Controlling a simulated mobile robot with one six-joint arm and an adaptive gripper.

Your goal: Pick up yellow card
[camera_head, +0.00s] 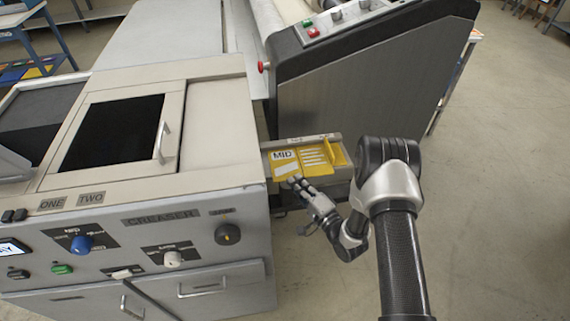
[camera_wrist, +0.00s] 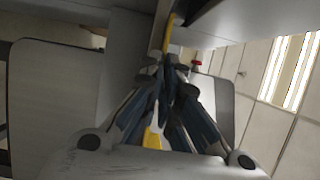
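A yellow card marked MID (camera_head: 286,161) lies in a shallow tray (camera_head: 327,178) at the right side of the creaser machine. A second yellow piece with white strips (camera_head: 316,155) is beside it on the right. My gripper (camera_head: 295,181) is at the front edge of the MID card, its fingertips very close to it or touching. In the wrist view, my gripper's fingers (camera_wrist: 171,63) converge towards their tips. A narrow yellow strip (camera_wrist: 168,36) shows just beyond the tips, and more yellow (camera_wrist: 152,138) shows low between the fingers. Whether the tips pinch the card is unclear.
The creaser machine (camera_head: 140,215) with knobs and handles stands directly left of the tray. A laminator with a dark grey side panel (camera_head: 365,95) stands behind it, with a red button (camera_head: 264,66) near its corner. The floor (camera_head: 500,180) on the right is clear.

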